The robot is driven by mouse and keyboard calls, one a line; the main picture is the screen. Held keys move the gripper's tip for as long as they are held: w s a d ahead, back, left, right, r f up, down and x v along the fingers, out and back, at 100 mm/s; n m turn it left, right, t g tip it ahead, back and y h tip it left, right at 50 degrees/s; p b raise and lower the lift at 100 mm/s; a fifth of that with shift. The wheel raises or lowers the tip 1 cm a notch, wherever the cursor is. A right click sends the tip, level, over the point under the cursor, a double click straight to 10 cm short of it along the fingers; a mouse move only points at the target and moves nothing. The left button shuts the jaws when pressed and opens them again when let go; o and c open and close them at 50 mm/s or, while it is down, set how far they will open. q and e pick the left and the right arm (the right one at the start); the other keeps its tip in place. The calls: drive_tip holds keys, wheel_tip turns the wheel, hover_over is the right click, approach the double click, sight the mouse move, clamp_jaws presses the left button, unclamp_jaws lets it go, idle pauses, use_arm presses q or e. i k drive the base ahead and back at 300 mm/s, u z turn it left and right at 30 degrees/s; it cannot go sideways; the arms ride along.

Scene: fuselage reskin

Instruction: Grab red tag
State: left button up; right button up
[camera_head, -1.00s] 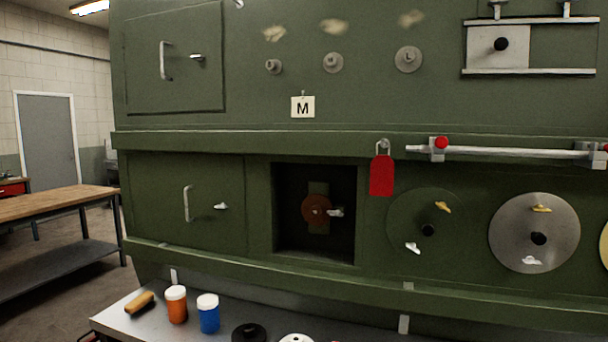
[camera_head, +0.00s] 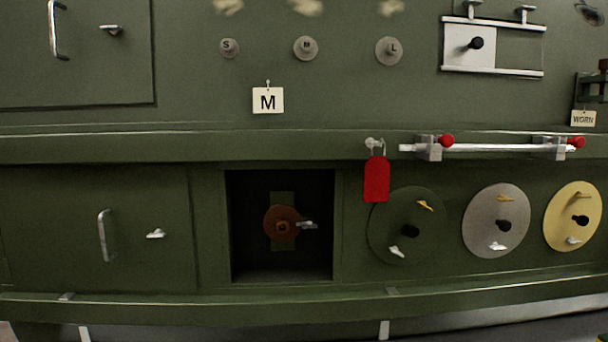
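The red tag (camera_head: 376,179) hangs by a thin loop from a small metal hook (camera_head: 374,143) on the green fuselage panel. It sits just left of the horizontal silver bar and above the dark green disc. Its upper part overlaps the ledge and its lower part hangs over the lower panel. Neither of my grippers shows in the head view.
A silver bar (camera_head: 495,148) with red knobs runs right of the tag. A dark open recess (camera_head: 282,255) lies to its left. Green (camera_head: 407,243), grey (camera_head: 482,236) and yellow (camera_head: 559,231) discs sit below right.

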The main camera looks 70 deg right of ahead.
sight(376, 180)
drive_tip(key=i, duration=1.25)
drive_tip(key=z, duration=2.15)
